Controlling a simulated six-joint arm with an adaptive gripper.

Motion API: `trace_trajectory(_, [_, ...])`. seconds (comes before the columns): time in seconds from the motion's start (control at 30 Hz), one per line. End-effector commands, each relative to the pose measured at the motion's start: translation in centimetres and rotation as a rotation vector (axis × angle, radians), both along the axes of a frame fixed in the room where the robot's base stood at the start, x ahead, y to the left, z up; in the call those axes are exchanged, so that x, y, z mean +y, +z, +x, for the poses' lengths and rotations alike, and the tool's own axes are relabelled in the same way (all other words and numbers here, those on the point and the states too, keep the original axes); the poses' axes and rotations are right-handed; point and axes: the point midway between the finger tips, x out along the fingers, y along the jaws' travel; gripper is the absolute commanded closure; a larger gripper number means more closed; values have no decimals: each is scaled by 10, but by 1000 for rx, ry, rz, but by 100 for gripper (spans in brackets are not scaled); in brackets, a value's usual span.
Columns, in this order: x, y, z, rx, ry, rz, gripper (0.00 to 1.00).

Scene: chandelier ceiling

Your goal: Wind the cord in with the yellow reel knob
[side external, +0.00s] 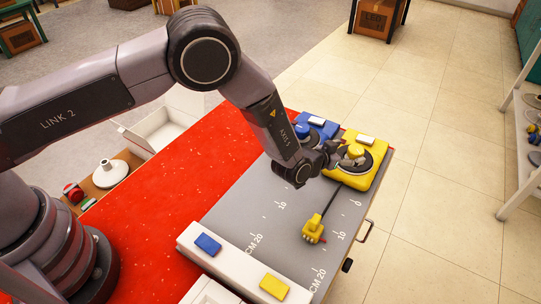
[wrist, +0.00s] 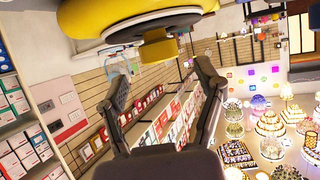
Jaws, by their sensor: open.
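The yellow reel (side external: 378,172) stands at the far end of the grey board, with a dark disc and a yellow knob (side external: 356,151) on top. A dark cord (side external: 329,201) runs from it along the board to a small yellow block (side external: 312,230). My gripper (side external: 337,155) is beside the knob, on its left in the side view, and partly hides the reel. In the wrist view my gripper (wrist: 160,73) is open, with one finger on each side. The yellow knob (wrist: 158,49) shows near the top, between the finger lines; contact cannot be told.
A blue reel (side external: 315,127) stands close to the left of the yellow one. A white bar (side external: 235,262) with a blue and a yellow tile crosses the board's near end. The grey board (side external: 265,215) has printed centimetre scales and free room around the cord.

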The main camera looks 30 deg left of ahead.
Motion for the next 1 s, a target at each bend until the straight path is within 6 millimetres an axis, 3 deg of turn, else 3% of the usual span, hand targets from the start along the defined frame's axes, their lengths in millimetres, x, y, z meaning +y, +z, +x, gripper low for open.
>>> trace_trajectory(0.23, [-8, -11, 26, 0, 3, -1, 32])
trace_trajectory(0.63, [-10, -14, 31, 1, 1, 0, 32])
trace_trajectory(1.0, [-10, -13, 31, 1, 1, 0, 79])
